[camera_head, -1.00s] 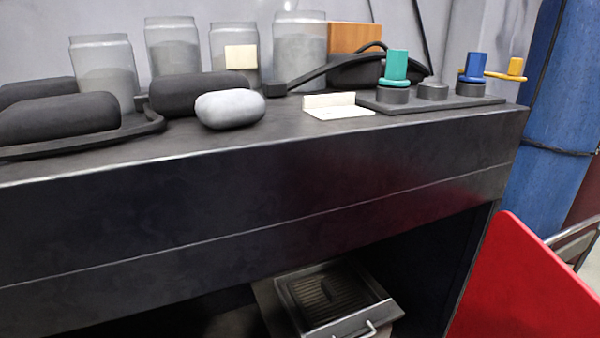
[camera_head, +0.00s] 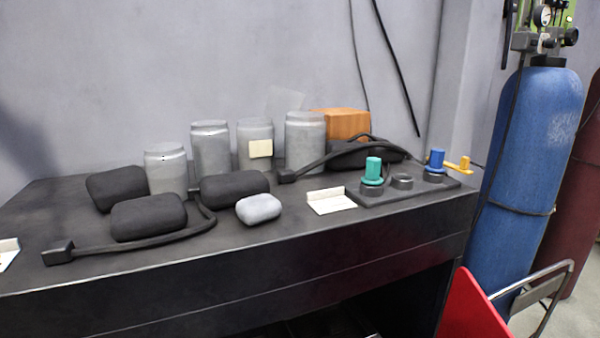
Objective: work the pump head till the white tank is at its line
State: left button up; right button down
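On the dark bench, a black plate (camera_head: 412,194) at the right carries a teal knobbed piece (camera_head: 372,172), a low bare round fitting (camera_head: 402,181) and a blue knobbed piece (camera_head: 436,159) with a yellow side piece (camera_head: 463,164). I cannot tell which of these, if any, is the pump head. Several grey translucent jars (camera_head: 211,150) stand at the back, one with a cream label (camera_head: 260,148). No clearly white tank and no line on a tank can be made out. Neither of my grippers is in view.
Black rounded blocks (camera_head: 148,217), a pale grey block (camera_head: 258,208), a white bracket (camera_head: 330,201) and a black strap (camera_head: 140,243) lie on the bench. An orange box (camera_head: 342,124) is behind. A blue cylinder (camera_head: 528,150) and red panel (camera_head: 472,308) stand right.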

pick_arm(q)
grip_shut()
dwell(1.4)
